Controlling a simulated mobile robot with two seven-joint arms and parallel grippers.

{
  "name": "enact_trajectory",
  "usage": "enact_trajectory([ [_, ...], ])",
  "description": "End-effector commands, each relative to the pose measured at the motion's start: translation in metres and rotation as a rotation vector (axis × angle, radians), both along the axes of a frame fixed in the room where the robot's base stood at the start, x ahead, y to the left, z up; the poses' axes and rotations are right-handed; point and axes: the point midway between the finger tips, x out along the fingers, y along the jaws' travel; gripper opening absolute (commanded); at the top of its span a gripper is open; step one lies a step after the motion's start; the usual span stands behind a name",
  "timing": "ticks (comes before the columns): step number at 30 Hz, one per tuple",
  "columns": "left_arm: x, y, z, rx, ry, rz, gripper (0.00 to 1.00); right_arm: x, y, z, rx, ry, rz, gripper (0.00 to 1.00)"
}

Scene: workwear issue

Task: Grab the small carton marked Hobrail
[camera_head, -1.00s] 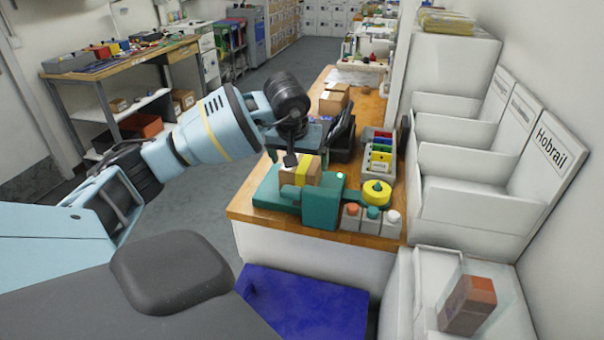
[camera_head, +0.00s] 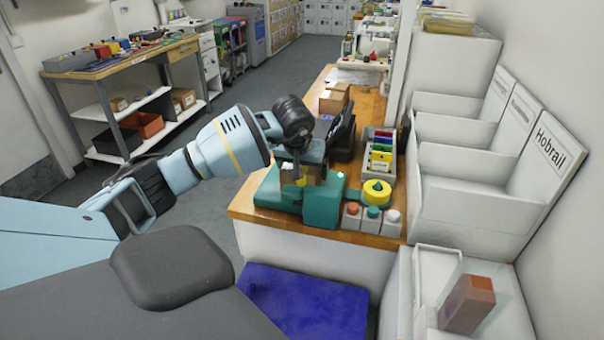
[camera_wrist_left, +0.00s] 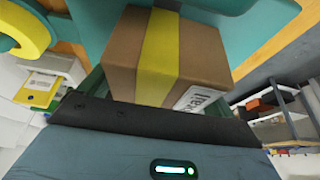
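A small brown carton (camera_head: 291,174) with a yellow band sits on the teal fixture (camera_head: 321,207) on the wooden counter. In the left wrist view the carton (camera_wrist_left: 165,55) fills the middle, with a white label on its lower right, only partly visible. My left gripper (camera_head: 304,165) is down over the carton in the head view and hides much of it. In the left wrist view its fingers lie on either side of the carton, and they look open, with a narrow gap at the left. My right gripper is not in view.
A white bin marked Hobrail (camera_head: 480,203) stands at the right. A yellow round part (camera_head: 377,192) and several small capped blocks (camera_head: 372,219) are right of the fixture. A reddish-brown box (camera_head: 467,304) is at the lower right. Another carton (camera_head: 334,98) lies farther back.

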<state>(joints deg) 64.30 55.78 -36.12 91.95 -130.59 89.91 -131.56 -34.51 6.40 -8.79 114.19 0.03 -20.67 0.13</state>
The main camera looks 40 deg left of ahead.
Motion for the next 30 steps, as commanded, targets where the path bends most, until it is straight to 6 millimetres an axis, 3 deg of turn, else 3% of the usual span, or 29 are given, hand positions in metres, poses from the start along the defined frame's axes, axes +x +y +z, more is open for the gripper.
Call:
enact_trajectory([
  [1, 0.000, 0.000, 0.000, 0.000, 0.000, 0.000, 0.83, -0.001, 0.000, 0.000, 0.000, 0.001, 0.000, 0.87],
  [9, 0.000, 0.000, 0.001, 0.000, -0.001, 0.001, 0.49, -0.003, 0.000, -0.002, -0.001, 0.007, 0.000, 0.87],
  [17, 0.001, 0.000, 0.006, 0.000, -0.003, 0.001, 0.48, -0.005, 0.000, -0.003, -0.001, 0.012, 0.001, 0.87],
  [30, 0.000, 0.000, 0.080, 0.001, -0.004, 0.001, 0.48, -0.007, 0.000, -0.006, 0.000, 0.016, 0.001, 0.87],
])
